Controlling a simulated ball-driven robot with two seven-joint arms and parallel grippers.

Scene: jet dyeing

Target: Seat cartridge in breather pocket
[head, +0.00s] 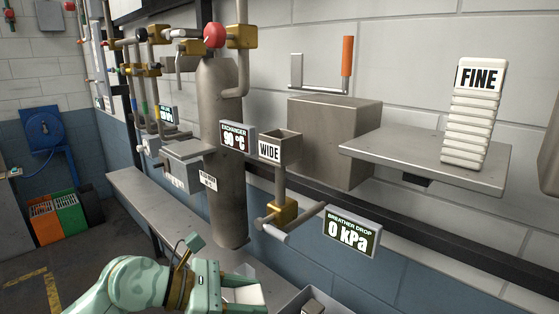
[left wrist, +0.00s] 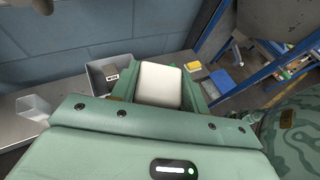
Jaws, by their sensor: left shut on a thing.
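My left gripper (head: 238,290) is low in the head view, shut on a white block-shaped cartridge (head: 249,296). In the left wrist view the cartridge (left wrist: 158,84) sits between the green fingers; any label on it is hidden. The breather pocket (head: 280,146) is a small open-topped metal box marked WIDE, on a pipe above and right of the gripper. The gripper and cartridge are apart from it. A white ribbed cartridge marked FINE (head: 475,112) stands upright on the wall shelf at the right. My right gripper is not in view.
A display reading BREATHER DROP 0 kPa (head: 347,233) hangs below and right of the pocket. A tall grey cylinder (head: 223,150) and an EXCHANGER display (head: 237,138) stand just left of the pocket. A brass valve (head: 283,210) is below it. A grey bin (left wrist: 112,72) lies beyond the fingers.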

